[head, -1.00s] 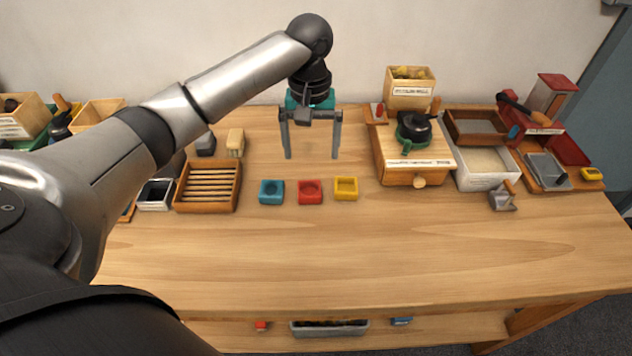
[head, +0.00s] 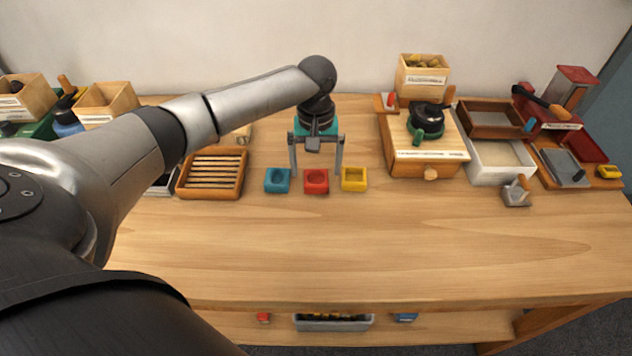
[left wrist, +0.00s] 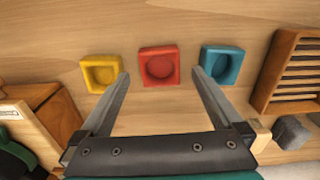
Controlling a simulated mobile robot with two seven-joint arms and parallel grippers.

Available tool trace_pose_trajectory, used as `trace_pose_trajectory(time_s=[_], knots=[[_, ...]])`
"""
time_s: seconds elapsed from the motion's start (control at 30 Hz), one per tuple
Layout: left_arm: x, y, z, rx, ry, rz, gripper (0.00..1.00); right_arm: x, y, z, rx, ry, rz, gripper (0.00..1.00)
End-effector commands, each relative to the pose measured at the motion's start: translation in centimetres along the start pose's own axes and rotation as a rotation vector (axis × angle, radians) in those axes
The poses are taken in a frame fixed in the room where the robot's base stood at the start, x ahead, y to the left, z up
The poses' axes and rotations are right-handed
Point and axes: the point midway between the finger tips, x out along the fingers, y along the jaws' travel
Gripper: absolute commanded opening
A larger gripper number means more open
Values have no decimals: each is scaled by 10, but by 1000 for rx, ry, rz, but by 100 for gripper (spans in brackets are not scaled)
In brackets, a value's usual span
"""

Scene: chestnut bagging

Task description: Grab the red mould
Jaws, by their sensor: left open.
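The red mould (head: 316,182) is a small square block with a round hollow, lying on the table between the blue mould (head: 277,180) and the yellow mould (head: 353,179). My left gripper (head: 316,172) is open and empty, just behind and above the red mould. In the left wrist view the red mould (left wrist: 158,66) lies ahead of and between the two spread fingertips of the left gripper (left wrist: 160,72). There the yellow mould (left wrist: 101,72) is on the left and the blue mould (left wrist: 222,65) on the right. My right gripper is out of view.
A slatted wooden tray (head: 213,194) stands left of the moulds. A wooden box with a dark-handled grinder (head: 427,120) stands to the right, beside a white tray (head: 500,178). The table in front of the moulds is clear.

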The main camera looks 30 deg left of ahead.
Motion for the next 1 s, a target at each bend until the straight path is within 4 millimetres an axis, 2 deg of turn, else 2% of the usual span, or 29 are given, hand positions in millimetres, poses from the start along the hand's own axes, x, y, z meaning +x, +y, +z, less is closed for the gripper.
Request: trace_pose_trajectory(time_s=[0.03,0.2,0.47,1.0], knots=[[12,0,0,-1,-2,-1,100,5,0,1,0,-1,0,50],[30,0,0,1,0,-1,100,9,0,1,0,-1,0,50],[32,0,-1,1,0,0,100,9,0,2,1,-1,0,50],[32,0,-1,1,0,0,40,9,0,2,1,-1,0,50]])
